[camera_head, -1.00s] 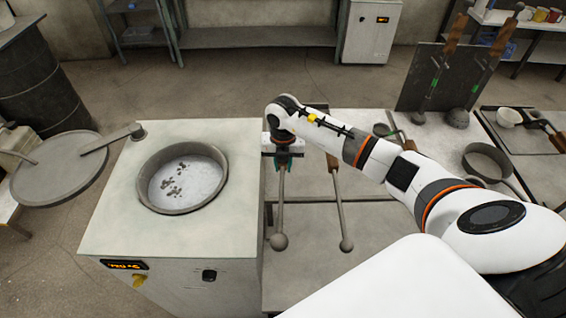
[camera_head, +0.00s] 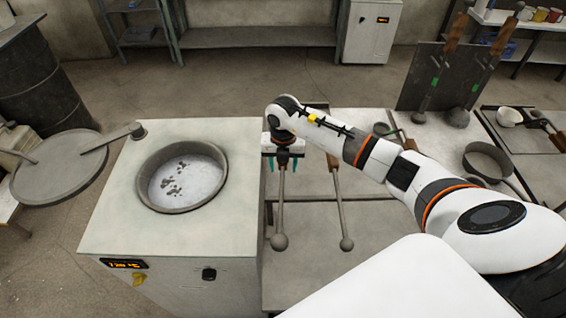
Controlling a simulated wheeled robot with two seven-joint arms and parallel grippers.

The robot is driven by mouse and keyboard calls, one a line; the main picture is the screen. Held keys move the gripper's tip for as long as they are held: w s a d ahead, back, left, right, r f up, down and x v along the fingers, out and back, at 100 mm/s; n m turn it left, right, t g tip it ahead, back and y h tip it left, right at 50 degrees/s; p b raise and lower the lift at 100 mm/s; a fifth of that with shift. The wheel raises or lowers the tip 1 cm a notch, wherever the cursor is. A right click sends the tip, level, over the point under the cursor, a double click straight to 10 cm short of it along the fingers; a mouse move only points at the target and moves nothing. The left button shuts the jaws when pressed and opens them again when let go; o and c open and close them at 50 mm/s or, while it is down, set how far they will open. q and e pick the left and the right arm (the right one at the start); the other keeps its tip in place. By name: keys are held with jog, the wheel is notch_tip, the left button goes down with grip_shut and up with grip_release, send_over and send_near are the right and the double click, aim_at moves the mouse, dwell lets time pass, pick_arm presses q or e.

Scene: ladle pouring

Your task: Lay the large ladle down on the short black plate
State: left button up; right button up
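A ladle with a round ball-like end (camera_head: 279,241) and a grey shaft lies below my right gripper (camera_head: 283,165), to the right of the furnace. My gripper's teal fingers are spread apart, one on each side of the ladle's upper end, with visible gaps. A second, slightly smaller ladle (camera_head: 346,243) with a brown handle lies to its right, apart from it. Both lie across a thin dark bar or edge (camera_head: 318,201) over the grey table. I cannot tell whether this is the short black plate. My wrist hides the ladle's handle. My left gripper is out of view.
The furnace (camera_head: 110,215) with an open round pot (camera_head: 184,178) of silvery melt stands close on the left. A tall dark board (camera_head: 408,80) with leaning ladles stands at the back right. A pan (camera_head: 487,160) and white cup (camera_head: 509,117) lie right of my arm.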

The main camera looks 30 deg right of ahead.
jog(key=shift+r, duration=0.3)
notch_tip(320, 180, up, 11)
jog(key=b, duration=0.3)
jog(key=shift+a+r, duration=0.1)
jog(key=shift+r, duration=0.05)
notch_tip(320, 180, up, 7)
jog(key=p, duration=0.4)
jog(key=shift+p, duration=0.35)
jog(key=shift+r, duration=0.1)
jog(key=shift+s, duration=0.15)
